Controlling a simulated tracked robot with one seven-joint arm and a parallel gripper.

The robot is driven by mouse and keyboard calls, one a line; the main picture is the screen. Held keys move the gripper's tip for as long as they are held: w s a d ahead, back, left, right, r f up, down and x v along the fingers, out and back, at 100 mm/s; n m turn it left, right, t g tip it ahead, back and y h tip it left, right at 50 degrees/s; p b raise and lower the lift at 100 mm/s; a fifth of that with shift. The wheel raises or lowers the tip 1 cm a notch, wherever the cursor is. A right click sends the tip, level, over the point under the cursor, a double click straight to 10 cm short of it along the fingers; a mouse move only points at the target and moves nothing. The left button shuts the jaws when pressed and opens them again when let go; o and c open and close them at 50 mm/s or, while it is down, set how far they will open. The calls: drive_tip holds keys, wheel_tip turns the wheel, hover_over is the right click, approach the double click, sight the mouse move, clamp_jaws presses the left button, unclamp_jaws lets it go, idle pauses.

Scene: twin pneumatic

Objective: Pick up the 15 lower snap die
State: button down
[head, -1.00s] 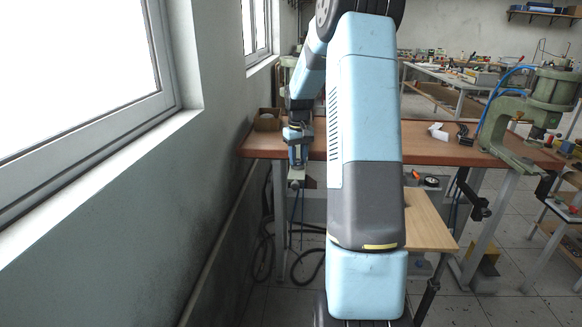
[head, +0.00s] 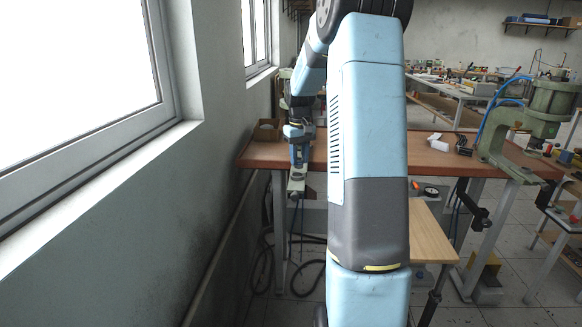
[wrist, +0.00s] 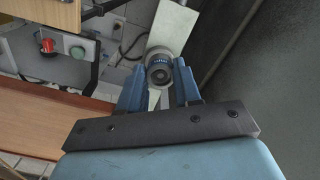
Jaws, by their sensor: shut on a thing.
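My gripper (wrist: 160,90) has its two blue fingers shut on a small round dark metal die (wrist: 158,72) in the wrist view. The die has a ringed face and sits between the fingertips. A pale bar-like part (wrist: 172,28) lies just beyond it, and I cannot tell whether the die touches it. In the head view my gripper (head: 298,168) hangs at the front edge of the wooden bench (head: 345,155), at the left; the die is too small to make out there.
A green press (head: 545,110) stands at the bench's right end. White pieces (head: 437,143) lie left of it. A cardboard box (head: 267,130) is at the bench's back left, near the wall.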

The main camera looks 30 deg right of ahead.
drive_tip(key=s+a+r, duration=0.3)
drive_tip(key=s+r, duration=0.5)
drive_tip(key=s, duration=0.3)
drive_tip(key=shift+s+a, duration=0.15)
drive_tip(key=shift+s, duration=0.2)
